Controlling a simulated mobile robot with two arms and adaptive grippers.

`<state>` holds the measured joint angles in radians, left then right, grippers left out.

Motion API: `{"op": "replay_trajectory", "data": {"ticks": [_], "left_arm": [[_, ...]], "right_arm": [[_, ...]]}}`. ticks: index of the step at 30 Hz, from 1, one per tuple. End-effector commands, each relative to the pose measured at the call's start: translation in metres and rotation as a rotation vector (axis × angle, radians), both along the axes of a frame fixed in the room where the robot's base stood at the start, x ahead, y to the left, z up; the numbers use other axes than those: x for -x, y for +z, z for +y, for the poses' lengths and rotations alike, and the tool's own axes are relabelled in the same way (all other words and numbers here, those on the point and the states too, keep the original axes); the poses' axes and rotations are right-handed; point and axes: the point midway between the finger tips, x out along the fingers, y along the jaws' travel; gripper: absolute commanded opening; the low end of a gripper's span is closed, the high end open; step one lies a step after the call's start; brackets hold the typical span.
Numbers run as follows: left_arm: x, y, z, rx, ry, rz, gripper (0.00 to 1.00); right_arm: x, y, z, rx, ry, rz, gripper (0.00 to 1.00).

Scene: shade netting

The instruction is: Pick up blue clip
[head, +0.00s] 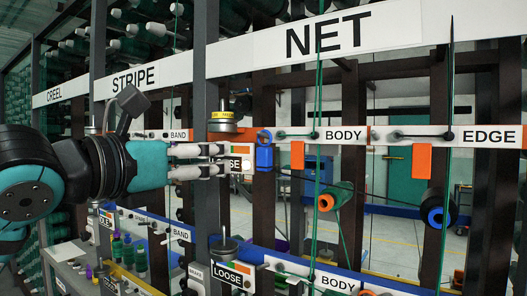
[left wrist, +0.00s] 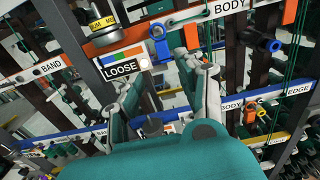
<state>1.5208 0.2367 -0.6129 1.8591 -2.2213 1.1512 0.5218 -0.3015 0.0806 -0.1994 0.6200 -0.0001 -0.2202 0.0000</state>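The blue clip (head: 264,152) hangs at the rail just right of the upper LOOSE sign, with a ring at its top and a blocky lower body. It also shows in the left wrist view (left wrist: 159,46), beyond and above the fingers. My left gripper (head: 222,160) points right, its two pale fingers apart with nothing visible between them. In the head view it stands left of the clip, its tips overlapping the LOOSE sign. In the left wrist view the open fingers (left wrist: 173,78) are apart from the clip. My right gripper is in neither view.
A grey upright post (head: 206,210) stands behind the left fingers. A metal tensioner with a yellow band (head: 222,122) sits just above them. An orange-ended spool (head: 333,197) and a blue-ended dark spool (head: 437,207) hang to the right. Green threads run down past BODY and EDGE.

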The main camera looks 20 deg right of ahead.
Motion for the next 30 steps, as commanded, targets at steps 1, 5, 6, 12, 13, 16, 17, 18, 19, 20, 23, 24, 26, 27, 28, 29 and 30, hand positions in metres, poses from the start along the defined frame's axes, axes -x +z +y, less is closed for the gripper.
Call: {"op": "replay_trajectory", "data": {"ticks": [1, 5, 6, 12, 13, 16, 17, 18, 19, 20, 23, 24, 26, 27, 28, 29, 30], "left_arm": [[-0.007, 0.005, -0.01, -0.001, -0.003, 0.004, 0.38], [-0.025, 0.006, -0.033, 0.0, -0.003, 0.005, 0.38], [-0.03, 0.006, -0.04, -0.001, -0.003, 0.004, 0.38], [-0.05, 0.004, -0.064, 0.001, -0.002, 0.003, 0.38], [-0.051, 0.004, -0.066, 0.001, -0.002, 0.003, 0.38], [-0.055, 0.002, -0.07, 0.001, -0.002, 0.002, 0.38], [-0.055, 0.002, -0.071, 0.001, -0.002, 0.002, 0.38], [-0.057, 0.003, -0.074, 0.0, -0.002, 0.002, 0.38], [-0.059, 0.005, -0.076, 0.0, -0.003, 0.002, 0.38], [-0.061, 0.006, -0.079, 0.0, -0.003, 0.002, 0.38], [-0.069, 0.009, -0.091, -0.001, -0.003, 0.004, 0.38], [-0.073, 0.009, -0.095, 0.0, -0.002, 0.004, 0.38], [-0.078, 0.008, -0.102, 0.001, -0.003, 0.003, 0.38], [-0.081, 0.007, -0.105, 0.0, -0.003, 0.004, 0.38], [-0.082, 0.007, -0.108, 0.001, -0.003, 0.003, 0.38], [-0.084, 0.006, -0.109, 0.002, -0.003, 0.002, 0.38], [-0.085, 0.005, -0.111, 0.002, -0.002, 0.002, 0.38]], "right_arm": [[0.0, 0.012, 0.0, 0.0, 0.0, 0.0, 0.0], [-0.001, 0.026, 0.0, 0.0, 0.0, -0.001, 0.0], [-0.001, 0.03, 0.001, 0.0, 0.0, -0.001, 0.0], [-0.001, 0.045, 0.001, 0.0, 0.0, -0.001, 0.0], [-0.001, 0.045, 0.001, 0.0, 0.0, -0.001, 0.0], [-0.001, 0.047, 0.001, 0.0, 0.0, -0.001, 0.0], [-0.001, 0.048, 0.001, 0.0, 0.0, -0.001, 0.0], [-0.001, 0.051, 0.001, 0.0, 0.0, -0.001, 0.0], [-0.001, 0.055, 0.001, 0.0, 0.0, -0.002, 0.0], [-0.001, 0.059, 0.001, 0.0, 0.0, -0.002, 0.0], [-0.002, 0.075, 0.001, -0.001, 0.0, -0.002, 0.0], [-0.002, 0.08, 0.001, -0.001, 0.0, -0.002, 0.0], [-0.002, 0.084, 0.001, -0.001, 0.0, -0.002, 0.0], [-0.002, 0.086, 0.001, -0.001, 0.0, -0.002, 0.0], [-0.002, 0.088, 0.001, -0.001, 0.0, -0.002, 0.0], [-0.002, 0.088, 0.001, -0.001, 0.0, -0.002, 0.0], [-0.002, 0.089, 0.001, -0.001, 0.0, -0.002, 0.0]]}}
